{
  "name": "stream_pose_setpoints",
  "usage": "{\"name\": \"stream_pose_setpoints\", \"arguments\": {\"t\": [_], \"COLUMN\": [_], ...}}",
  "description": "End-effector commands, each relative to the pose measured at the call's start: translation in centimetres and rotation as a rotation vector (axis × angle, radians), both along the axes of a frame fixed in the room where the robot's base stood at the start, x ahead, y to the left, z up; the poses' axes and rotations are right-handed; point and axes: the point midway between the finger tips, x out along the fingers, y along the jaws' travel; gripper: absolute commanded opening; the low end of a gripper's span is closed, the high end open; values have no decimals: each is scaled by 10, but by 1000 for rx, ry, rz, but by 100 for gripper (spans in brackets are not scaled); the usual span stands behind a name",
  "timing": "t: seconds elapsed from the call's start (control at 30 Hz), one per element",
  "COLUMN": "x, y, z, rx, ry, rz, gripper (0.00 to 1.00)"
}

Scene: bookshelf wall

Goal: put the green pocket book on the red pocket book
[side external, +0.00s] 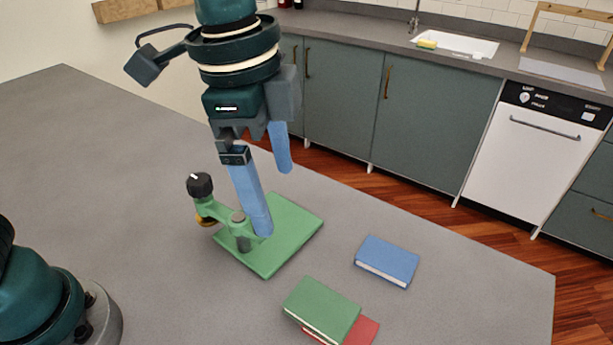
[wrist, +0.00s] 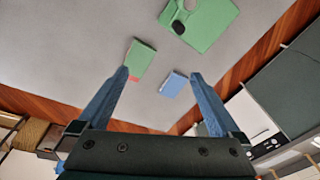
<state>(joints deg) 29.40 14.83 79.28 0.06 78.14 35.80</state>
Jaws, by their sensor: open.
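The green pocket book (side external: 322,309) lies on top of the red pocket book (side external: 362,332), near the front of the table. My gripper (side external: 275,200) is open and empty, with blue fingers, above the table and apart from both books. It also shows in the wrist view (wrist: 159,75).
A blue book (side external: 387,261) lies right of the green book, and also shows in the wrist view (wrist: 174,85). A green board with a knobbed fixture (side external: 285,238) stands below my gripper. The grey table (side external: 110,160) is clear at left; its edge runs behind the blue book.

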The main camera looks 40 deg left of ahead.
Motion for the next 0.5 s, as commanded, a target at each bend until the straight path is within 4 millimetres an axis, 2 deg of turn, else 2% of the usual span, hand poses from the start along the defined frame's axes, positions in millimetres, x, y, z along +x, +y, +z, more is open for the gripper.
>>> {"name": "stream_pose_setpoints", "arguments": {"t": [0.03,0.23,0.4,0.5], "x": [-3,-25,-53,-67], "y": [18,74,111,127], "z": [7,14,4,-7], "rx": [-21,-106,-181,-223], "ry": [-25,-115,-193,-236], "rz": [93,451,744,892], "gripper": [100,100,100,100]}}
